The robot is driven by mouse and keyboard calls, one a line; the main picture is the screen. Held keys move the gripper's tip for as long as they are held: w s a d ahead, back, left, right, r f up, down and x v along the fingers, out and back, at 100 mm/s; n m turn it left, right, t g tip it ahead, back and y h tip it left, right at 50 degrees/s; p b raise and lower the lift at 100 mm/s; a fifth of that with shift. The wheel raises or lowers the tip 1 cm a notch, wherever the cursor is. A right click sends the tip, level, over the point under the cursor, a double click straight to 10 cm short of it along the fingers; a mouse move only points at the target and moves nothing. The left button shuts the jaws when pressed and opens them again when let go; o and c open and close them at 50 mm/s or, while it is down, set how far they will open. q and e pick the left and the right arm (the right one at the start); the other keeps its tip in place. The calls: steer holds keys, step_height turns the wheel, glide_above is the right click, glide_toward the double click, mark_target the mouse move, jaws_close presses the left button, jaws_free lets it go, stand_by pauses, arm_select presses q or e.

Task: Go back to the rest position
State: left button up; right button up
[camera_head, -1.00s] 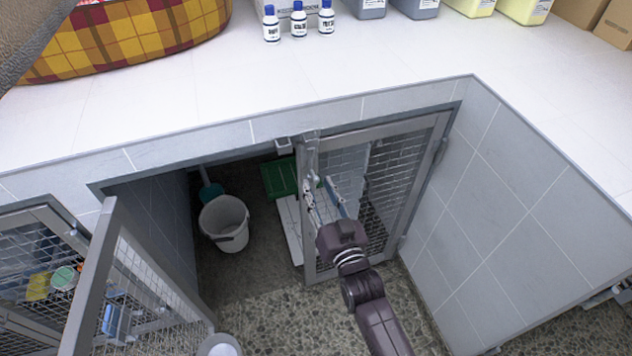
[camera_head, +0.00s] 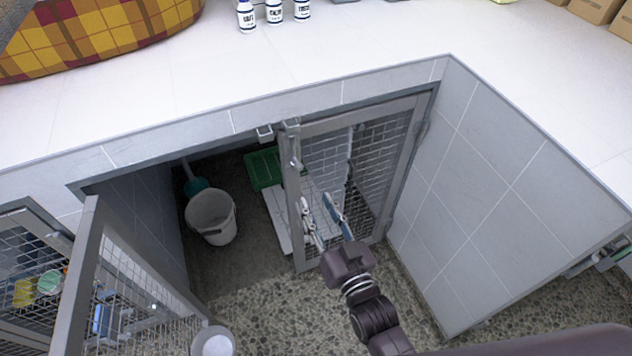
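My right gripper (camera_head: 322,214) is in front of the right mesh door (camera_head: 350,165) of the kennel under the counter. Its two fingers are spread apart with nothing seen between them. The fingertips overlap the lower left part of the door's mesh and frame; I cannot tell whether they touch it. The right arm reaches in from the bottom right. My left gripper is not in the head view.
The left mesh door (camera_head: 100,275) stands swung outward at the lower left. A white bucket (camera_head: 212,217) and a green item (camera_head: 263,168) are inside the kennel. Bottles (camera_head: 274,12) and a plaid bed (camera_head: 100,35) sit on the white counter (camera_head: 250,75). Pebbled floor (camera_head: 270,310) lies in front.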

steer(key=s+d+f+g+h, duration=0.15)
steer(key=s+f, duration=0.25)
steer(key=f, duration=0.6)
steer(key=s+d+f+g, duration=0.2)
steer(key=s+f+g, duration=0.1)
steer(key=f, duration=0.7)
steer(key=s+d+f+g+h, duration=0.1)
steer(key=s+d+f+g, duration=0.2)
steer(key=f, duration=0.8)
steer(key=s+d+f+g+h, duration=0.1)
steer(key=s+d+f+g, duration=0.2)
steer(key=s+f, duration=0.3)
steer(key=s+d+f+g+h, duration=0.1)
steer(key=s+d+f, duration=0.4)
steer(key=s, duration=0.9)
steer(key=s+d+f+n+g+h, duration=0.1)
steer(key=s+d+f+g, duration=0.3)
steer(key=s+f, duration=0.4)
steer(key=s+d, duration=0.1)
steer(key=s, duration=0.2)
steer(key=shift+g, duration=0.35)
steer(key=shift+w, duration=0.1)
